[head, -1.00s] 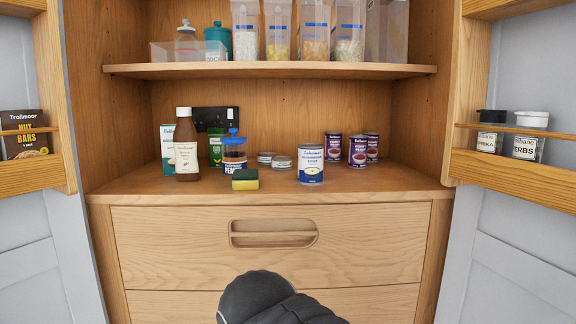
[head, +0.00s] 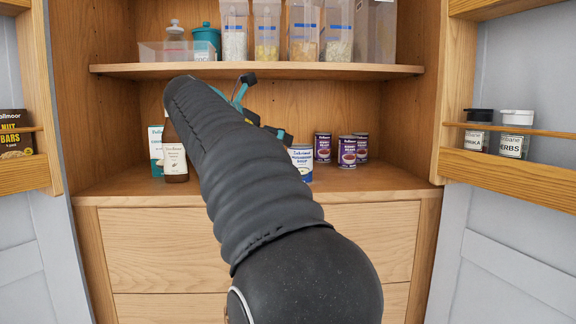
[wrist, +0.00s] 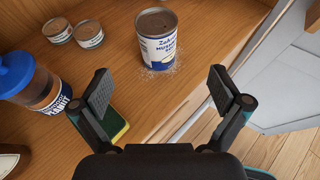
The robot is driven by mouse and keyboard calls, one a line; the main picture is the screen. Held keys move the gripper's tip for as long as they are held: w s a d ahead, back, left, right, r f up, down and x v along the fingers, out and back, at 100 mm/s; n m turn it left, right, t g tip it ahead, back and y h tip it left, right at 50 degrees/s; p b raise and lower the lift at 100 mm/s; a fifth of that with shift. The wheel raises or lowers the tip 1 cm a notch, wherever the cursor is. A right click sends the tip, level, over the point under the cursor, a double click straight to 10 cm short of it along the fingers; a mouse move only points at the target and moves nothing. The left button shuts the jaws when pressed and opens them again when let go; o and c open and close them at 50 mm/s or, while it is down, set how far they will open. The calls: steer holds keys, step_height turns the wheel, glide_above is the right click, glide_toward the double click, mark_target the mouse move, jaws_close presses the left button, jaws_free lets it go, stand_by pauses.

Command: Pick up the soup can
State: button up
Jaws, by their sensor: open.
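The soup can (head: 302,163), white and blue with a mushroom soup label, stands upright on the lower shelf. In the wrist view the soup can (wrist: 157,38) is ahead of my gripper (wrist: 162,95), centred between its two fingers and apart from them. My gripper is open and empty. In the head view my gripper (head: 262,108) is partly hidden by my arm, above the shelf and to the left of the can. The can's left edge is close to the arm in that view.
A peanut jar with blue lid (wrist: 32,84), a sponge (wrist: 115,124) and two small tins (wrist: 72,32) are left of the can. Several purple cans (head: 347,150) stand behind right. The upper shelf (head: 260,70) overhangs. Open doors flank the cupboard.

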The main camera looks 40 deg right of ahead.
mark_target(294, 150)
steer(key=x, duration=0.8)
steer(key=shift+w+d+b, duration=0.1)
steer(key=shift+d+b, duration=0.05)
steer(key=shift+b, duration=0.2)
steer(key=shift+w+x, duration=0.1)
steer(key=shift+x, duration=1.25)
steer(key=shift+w+x, duration=0.15)
steer(key=shift+x, duration=1.2)
steer(key=shift+f, duration=0.1)
steer(key=c, duration=1.4)
steer(key=shift+c, duration=0.8)
